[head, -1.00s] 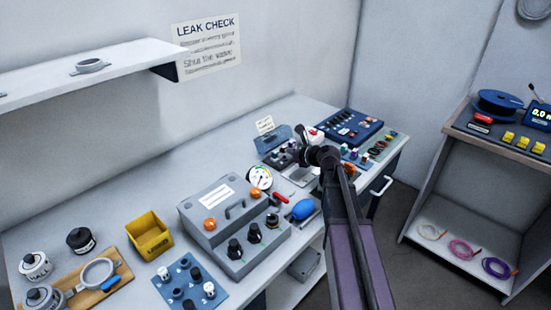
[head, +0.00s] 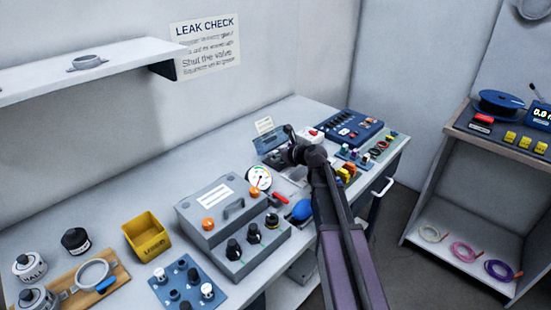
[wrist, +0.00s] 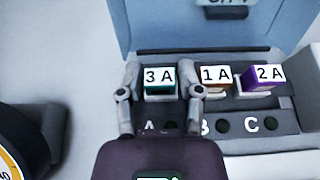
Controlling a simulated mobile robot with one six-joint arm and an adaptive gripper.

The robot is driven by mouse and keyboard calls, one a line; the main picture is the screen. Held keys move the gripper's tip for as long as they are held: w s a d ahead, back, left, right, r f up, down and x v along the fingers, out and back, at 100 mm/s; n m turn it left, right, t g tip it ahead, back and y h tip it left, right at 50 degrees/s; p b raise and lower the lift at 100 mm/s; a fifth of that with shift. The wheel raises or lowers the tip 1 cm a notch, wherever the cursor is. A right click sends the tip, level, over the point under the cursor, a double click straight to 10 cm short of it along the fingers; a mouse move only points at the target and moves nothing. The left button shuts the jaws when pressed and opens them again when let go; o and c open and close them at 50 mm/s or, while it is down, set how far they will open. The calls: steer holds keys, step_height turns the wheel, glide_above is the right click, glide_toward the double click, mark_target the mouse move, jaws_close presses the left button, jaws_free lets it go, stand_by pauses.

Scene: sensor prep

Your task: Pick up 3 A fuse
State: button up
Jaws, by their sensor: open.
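The 3 A fuse (wrist: 160,82), with a white labelled top and a teal side, stands in a grey holder (wrist: 260,144) with a blue lid (wrist: 190,25). The 1 A fuse (wrist: 214,79) and the purple-sided 2 A fuse (wrist: 262,78) stand to its right. My gripper (wrist: 160,88) is open, one finger on each side of the 3 A fuse; I cannot tell whether they touch it. In the head view my arm hides most of the holder, and its blue lid (head: 268,142) shows at the left.
A dial gauge (head: 259,178) and a grey control box (head: 222,204) stand left of my arm. A blue tray (head: 347,130) lies behind it. A yellow bin (head: 147,236) stands at the left of the bench. Bare bench lies along the wall.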

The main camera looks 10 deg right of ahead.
mark_target(276, 152)
steer(key=shift+w, duration=0.1)
stand_by(0.5)
steer(key=c, duration=0.4)
steer(key=shift+r, duration=0.1)
step_height(276, 152, up, 3)
steer(key=p, duration=0.3)
steer(key=shift+r+p, duration=0.1)
steer(key=shift+p, duration=0.2)
steer(key=shift+r, duration=0.2)
steer(key=s+d, duration=0.3)
steer(key=d, duration=0.1)
steer(key=s+d+p, duration=0.1)
steer(key=s+d, duration=0.3)
steer(key=s+d+r, duration=0.1)
steer(key=s+d, duration=0.2)
steer(key=d, duration=0.1)
steer(key=shift+s, duration=0.2)
